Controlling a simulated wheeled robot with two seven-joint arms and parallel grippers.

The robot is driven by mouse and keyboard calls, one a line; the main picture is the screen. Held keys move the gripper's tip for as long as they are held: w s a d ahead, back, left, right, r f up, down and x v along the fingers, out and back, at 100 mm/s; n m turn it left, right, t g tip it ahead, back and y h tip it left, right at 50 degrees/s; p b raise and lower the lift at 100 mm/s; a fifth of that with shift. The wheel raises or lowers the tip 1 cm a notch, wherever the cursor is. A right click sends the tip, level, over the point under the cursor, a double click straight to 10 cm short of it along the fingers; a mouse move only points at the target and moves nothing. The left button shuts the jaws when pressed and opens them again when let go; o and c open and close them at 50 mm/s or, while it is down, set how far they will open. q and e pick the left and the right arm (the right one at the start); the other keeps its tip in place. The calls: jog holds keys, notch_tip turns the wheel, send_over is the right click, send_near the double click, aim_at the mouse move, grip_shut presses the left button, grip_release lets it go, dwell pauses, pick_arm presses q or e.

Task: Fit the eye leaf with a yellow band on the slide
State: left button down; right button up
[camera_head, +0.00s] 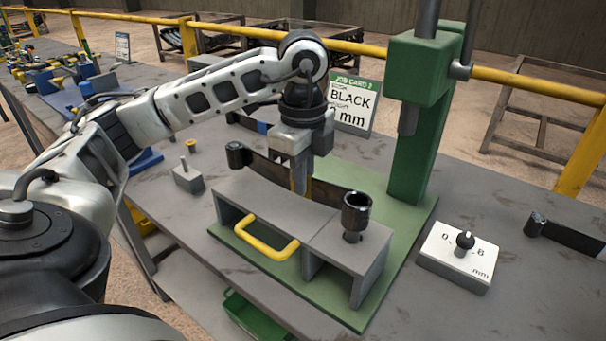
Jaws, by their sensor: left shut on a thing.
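My left gripper (300,188) is shut on a dark, slightly curved leaf (268,168) near its middle. A little yellow shows on the leaf just right of the fingers. A rolled eye (237,155) forms the leaf's left end; its right end runs behind a black cup-like piece (356,211) and is hidden. The leaf lies along the back edge of the grey slide (270,205), which has a yellow handle (268,240) at its front. I cannot tell whether the leaf touches the slide. My right gripper is not in view.
A green press column (418,140) stands behind the slide on a green base (355,315). A white gauge block (458,258) and another dark eye leaf (570,236) lie to the right. A small grey peg block (187,178) stands left. A job card (354,105) reads BLACK.

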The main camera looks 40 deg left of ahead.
pick_arm(q)
jog(key=shift+f+b, duration=0.9)
jog(key=shift+f, duration=0.25)
jog(key=c, duration=1)
grip_release()
jog(key=shift+f, duration=0.1)
jog(key=shift+r+p, duration=3.05)
jog(key=shift+r, duration=0.6)
jog(key=shift+f, duration=0.1)
